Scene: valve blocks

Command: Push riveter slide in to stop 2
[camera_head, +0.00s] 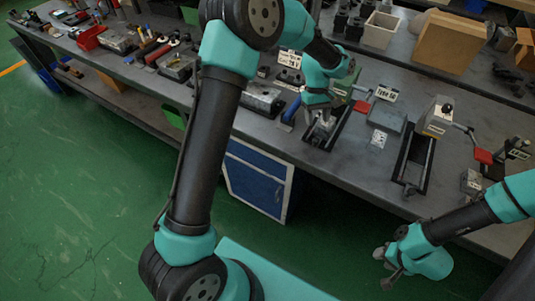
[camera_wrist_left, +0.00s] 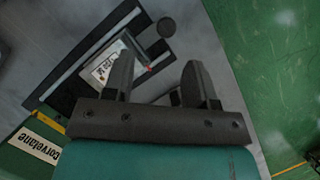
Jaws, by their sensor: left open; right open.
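Two rail-mounted fixtures stand on the grey bench in the head view. One black rail (camera_head: 343,124) lies under my left gripper (camera_head: 320,127), which hides much of that fixture. The other has a grey block with a black knob (camera_head: 447,108) at the far end of its black rail (camera_head: 413,168). I cannot tell by name which one is the riveter. In the left wrist view my left gripper (camera_wrist_left: 160,78) is open with nothing seen between its fingers; a black frame (camera_wrist_left: 85,62), a white label and a round dark knob (camera_wrist_left: 166,28) show beyond. My right gripper (camera_head: 390,270) is open, off the bench's front edge.
A red-ended lever (camera_head: 482,155) sticks out right of the second fixture. A small printed card (camera_head: 378,139) lies between the fixtures. Bins and a cardboard box (camera_head: 447,42) stand behind. Tools and a red bin (camera_head: 88,38) crowd the left bench. Green floor is open in front.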

